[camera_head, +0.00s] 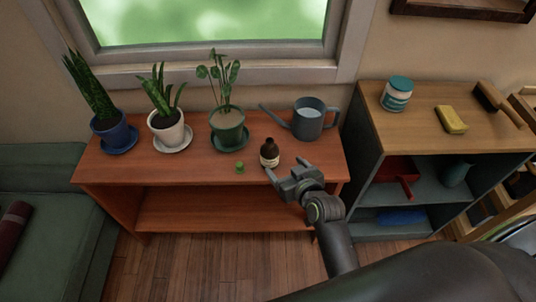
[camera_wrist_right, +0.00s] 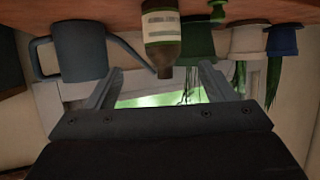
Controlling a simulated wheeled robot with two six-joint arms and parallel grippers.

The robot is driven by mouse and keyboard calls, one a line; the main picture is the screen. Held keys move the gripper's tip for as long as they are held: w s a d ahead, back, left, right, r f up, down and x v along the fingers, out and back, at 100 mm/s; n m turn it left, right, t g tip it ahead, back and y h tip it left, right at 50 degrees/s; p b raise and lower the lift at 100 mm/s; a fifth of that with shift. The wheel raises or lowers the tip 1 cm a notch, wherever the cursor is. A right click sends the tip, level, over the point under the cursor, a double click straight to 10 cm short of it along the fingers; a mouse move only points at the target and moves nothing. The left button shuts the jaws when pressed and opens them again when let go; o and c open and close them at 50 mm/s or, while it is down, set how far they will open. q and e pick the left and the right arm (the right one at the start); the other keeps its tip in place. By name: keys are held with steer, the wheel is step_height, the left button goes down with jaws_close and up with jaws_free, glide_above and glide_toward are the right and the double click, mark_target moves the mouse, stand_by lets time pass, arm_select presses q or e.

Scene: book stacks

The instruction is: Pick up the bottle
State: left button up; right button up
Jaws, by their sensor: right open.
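A small dark brown bottle (camera_head: 269,153) with a pale label stands upright on the reddish wooden shelf (camera_head: 195,172), near its front right. My right gripper (camera_head: 282,174) is open and empty, just in front of the bottle and to its right. In the right wrist view, which is upside down, the bottle (camera_wrist_right: 162,45) shows ahead of the two spread fingers (camera_wrist_right: 158,82), roughly midway between them. The fingers look apart from the bottle. My left gripper is not in view.
A grey watering can (camera_head: 308,120) stands behind and right of the bottle. A small green object (camera_head: 240,168) lies to its left. Potted plants in green (camera_head: 229,131), white (camera_head: 168,132) and blue (camera_head: 115,135) pots line the left. A grey cabinet (camera_head: 365,150) stands at right.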

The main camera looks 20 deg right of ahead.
mark_target(275, 156)
steer(key=x, duration=0.7)
steer(key=shift+w+f, duration=0.15)
steer(key=shift+w, duration=0.2)
steer(key=shift+a+f+x, duration=0.1)
steer(key=shift+x, duration=1.2)
steer(key=shift+a+f+x, duration=0.1)
steer(key=shift+a+x, duration=0.05)
steer(key=shift+x, duration=1.15)
steer(key=shift+s, duration=0.1)
steer(key=c, duration=1.2)
steer(key=shift+r, duration=0.1)
steer(key=shift+c, duration=0.3)
steer(key=shift+r, duration=0.1)
